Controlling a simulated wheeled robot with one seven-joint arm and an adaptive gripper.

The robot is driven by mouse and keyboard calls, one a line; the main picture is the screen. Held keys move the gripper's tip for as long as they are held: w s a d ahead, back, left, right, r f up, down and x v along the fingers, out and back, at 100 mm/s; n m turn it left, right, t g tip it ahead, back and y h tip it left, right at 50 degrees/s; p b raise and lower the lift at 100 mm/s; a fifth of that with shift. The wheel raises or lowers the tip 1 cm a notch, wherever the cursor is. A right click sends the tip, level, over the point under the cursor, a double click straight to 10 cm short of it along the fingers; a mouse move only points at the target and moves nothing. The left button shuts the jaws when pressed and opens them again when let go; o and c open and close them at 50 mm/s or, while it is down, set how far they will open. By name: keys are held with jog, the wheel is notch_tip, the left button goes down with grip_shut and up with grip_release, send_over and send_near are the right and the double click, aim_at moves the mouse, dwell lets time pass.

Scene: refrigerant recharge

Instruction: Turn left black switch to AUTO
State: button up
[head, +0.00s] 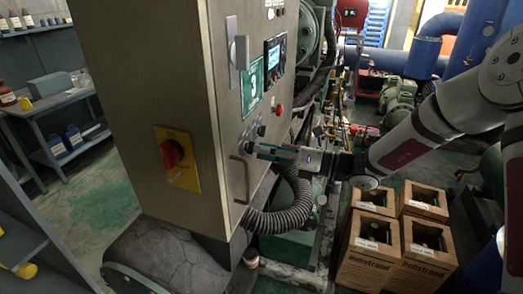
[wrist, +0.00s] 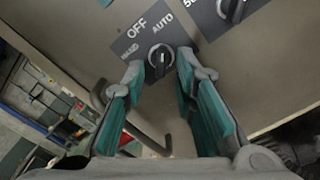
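The left black switch (wrist: 160,58) is a round knob on a dark plate marked HAND, OFF and AUTO, on the front panel of the grey cabinet (head: 225,90). Its pale line seems to point roughly at OFF, though the exact angle is hard to read. My gripper (wrist: 160,64) is open, with one teal-padded finger on each side of the knob. I cannot tell whether either finger touches it. In the head view my gripper (head: 262,150) is at the cabinet face, just below the small black knobs.
A second black switch (wrist: 233,8) is right of the first in the wrist view. A cabinet handle (head: 240,180) is below my gripper. A red rotary switch (head: 173,154) on a yellow plate is on the cabinet's left face. Wooden crates (head: 371,248) stand on the floor at the right.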

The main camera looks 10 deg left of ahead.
jog(key=s+d, duration=0.1)
jog(key=d, duration=0.6)
jog(key=shift+d+p, duration=0.3)
jog(key=shift+p, duration=0.15)
jog(key=s+d+r+n+g+h+b, duration=0.1)
jog(key=s+d+r+n+g+h, duration=0.1)
jog(key=s+n+h, duration=0.35)
jog(key=s+d+r+n+g+h+b, duration=0.1)
jog(key=s+d+r+n+g+h, duration=0.15)
jog(key=s+n, duration=0.65)
jog(key=s+d+r+n+t+h+b, duration=0.1)
jog(key=s+d+n+t+h, duration=0.2)
jog(key=d, duration=0.6)
jog(key=s+d+r+n+t+h+b, duration=0.1)
jog(key=s+d+r+n+t+h, duration=0.1)
jog(key=s+d+n+t+h, duration=0.2)
jog(key=s+d+n+h, duration=0.2)
jog(key=d+n, duration=0.2)
jog(key=n, duration=0.2)
jog(key=shift+s+d+r+h, duration=0.25)
jog(key=shift+d+h, duration=0.1)
jog(key=shift+h, duration=0.05)
